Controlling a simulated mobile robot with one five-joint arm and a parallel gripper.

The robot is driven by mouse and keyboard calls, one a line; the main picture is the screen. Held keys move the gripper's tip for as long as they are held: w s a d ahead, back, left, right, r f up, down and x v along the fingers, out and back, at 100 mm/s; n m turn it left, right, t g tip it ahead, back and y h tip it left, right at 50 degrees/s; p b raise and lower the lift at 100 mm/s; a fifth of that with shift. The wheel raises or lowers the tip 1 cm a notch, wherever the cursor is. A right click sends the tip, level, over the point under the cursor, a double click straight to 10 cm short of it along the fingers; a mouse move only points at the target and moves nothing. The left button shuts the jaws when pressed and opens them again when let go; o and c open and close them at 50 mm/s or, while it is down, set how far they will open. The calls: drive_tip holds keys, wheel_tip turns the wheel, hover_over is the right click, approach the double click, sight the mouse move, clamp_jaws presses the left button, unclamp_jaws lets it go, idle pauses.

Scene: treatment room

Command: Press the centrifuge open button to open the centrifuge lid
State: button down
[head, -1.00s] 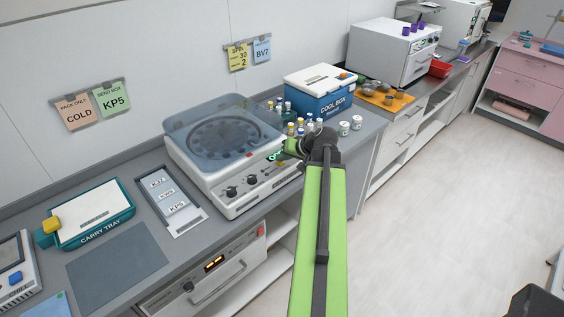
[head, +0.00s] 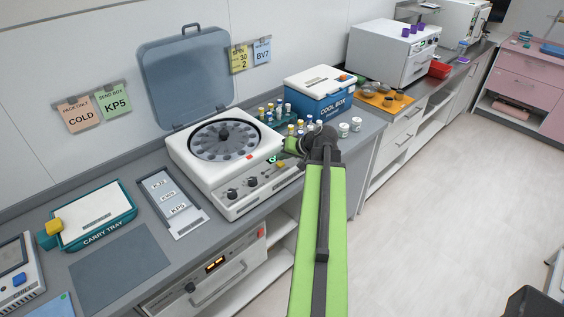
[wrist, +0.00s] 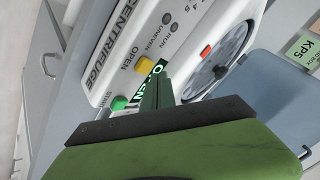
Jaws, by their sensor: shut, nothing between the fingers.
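The white centrifuge (head: 188,166) stands on the grey counter in the head view. Its blue-grey lid (head: 186,78) is raised upright behind it, and the round rotor (head: 223,140) lies exposed. In the wrist view the front panel shows a yellow button (wrist: 145,64) beside the word OPEN and a green button (wrist: 119,103) beside START. My gripper (wrist: 158,80) is shut and empty, its fingers close beside the yellow button; I cannot tell whether they touch anything. In the head view my green arm reaches to the panel's right end and hides part of it.
Capped tubes and small jars (head: 343,129) stand right of the centrifuge, near the blue cool box (head: 323,98). A label tray (head: 170,204) and the carry tray (head: 92,216) lie to its left. A grey mat (head: 120,268) is bare.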

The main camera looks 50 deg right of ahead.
sight(282, 165)
drive_tip(key=shift+r, duration=0.1)
wheel_tip(282, 165, up, 5)
drive_tip(key=p, duration=0.5)
idle(0.7)
drive_tip(key=w+a+n+y, duration=0.1)
drive_tip(key=w+a, duration=0.2)
drive_tip(key=a, duration=0.2)
drive_tip(key=w+a+f+n, duration=0.1)
drive_tip(key=w+a, duration=0.3)
drive_tip(key=a, duration=0.2)
drive_tip(key=w+a+n+y, duration=0.1)
drive_tip(key=w+a, duration=0.3)
drive_tip(key=a, duration=0.1)
drive_tip(key=shift+a+f+g+y+b, duration=0.15)
drive_tip(key=shift+a+g+y+b, duration=0.15)
drive_tip(key=shift+a+b, duration=0.1)
drive_tip(key=a+f+n+g+b, duration=0.1)
drive_tip(key=a+f+n+g, duration=0.2)
drive_tip(key=a, duration=1.2)
drive_tip(key=a+f+n+g, duration=0.3)
drive_tip(key=a+n, duration=0.1)
drive_tip(key=a, duration=1.2)
drive_tip(key=s+d+f+m+g+h, duration=0.1)
drive_tip(key=s+d+f+g+h, duration=0.1)
drive_tip(key=s, duration=0.5)
drive_tip(key=shift+s+g+h, duration=0.3)
drive_tip(key=shift+s+h, duration=0.05)
drive_tip(key=shift+h, duration=0.15)
